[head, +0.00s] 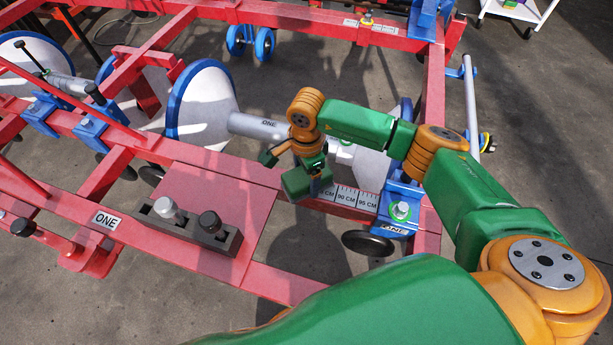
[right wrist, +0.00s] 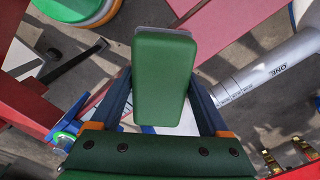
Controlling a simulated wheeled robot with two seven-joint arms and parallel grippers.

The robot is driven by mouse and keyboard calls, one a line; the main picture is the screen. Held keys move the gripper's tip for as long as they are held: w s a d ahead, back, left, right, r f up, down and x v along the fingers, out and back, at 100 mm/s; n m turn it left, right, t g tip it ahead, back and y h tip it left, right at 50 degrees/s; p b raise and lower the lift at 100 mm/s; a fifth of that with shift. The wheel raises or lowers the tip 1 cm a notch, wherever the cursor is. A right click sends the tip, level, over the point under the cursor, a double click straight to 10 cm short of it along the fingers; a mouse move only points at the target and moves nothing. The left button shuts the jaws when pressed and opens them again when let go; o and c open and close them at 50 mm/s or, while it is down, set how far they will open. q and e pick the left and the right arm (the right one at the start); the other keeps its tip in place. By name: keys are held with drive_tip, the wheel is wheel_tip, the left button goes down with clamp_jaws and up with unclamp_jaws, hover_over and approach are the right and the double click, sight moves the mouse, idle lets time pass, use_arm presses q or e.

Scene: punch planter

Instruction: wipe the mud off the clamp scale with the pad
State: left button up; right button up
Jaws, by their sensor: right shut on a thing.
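My right gripper (head: 312,180) is shut on a green block-shaped pad (head: 295,185), with its fingers on either side. The pad (right wrist: 163,75) also fills the middle of the right wrist view. The white clamp scale (head: 358,198), marked 90 CM and 95 CM, lies along the red beam. The pad is over or just beside the left end of its visible part and hides what is behind it. I cannot tell whether the pad touches the scale. No mud can be made out on the visible part. My left gripper is not in view.
A blue clamp (head: 398,208) sits at the beam's right end, with a black wheel (head: 368,243) below. A grey tube (head: 258,127) runs behind my gripper. A dark holder (head: 185,232) with two knobs stands on the red plate (head: 215,190) at left.

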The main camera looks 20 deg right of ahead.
wheel_tip(320, 180, up, 4)
drive_tip(key=shift+d+r+p, duration=0.15)
drive_tip(key=shift+r+p, duration=0.1)
drive_tip(key=shift+p, duration=0.9)
drive_tip(key=shift+r+p, duration=1.25)
drive_tip(key=shift+r, duration=0.6)
